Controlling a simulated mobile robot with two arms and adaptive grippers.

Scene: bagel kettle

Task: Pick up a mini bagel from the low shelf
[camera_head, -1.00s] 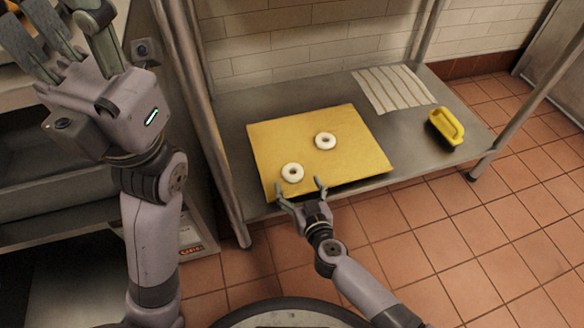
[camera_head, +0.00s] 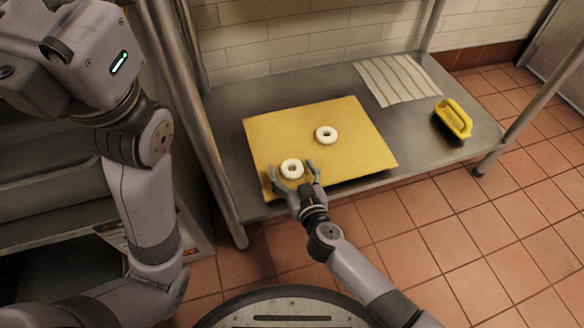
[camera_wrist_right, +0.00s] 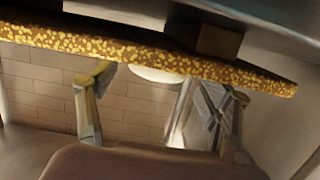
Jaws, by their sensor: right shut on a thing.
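Two white ring-shaped mini bagels lie on a yellow board (camera_head: 353,158) on the low metal shelf (camera_head: 232,133). The near mini bagel (camera_head: 291,169) is close to the board's front edge, and the far mini bagel (camera_head: 326,135) is farther back and right. My right gripper (camera_head: 293,171) has a finger on each side of the near bagel and is shut on it. In the wrist view, the bagel (camera_wrist_right: 155,74) shows as a pale strip between the fingers, mostly hidden by the board's speckled edge. My left arm stands at the left; its fingers are out of frame.
A striped cloth (camera_head: 398,79) lies at the shelf's back right. Metal posts (camera_head: 196,130) flank the shelf, and a tiled wall (camera_head: 290,35) stands behind. Open tiled floor lies to the right.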

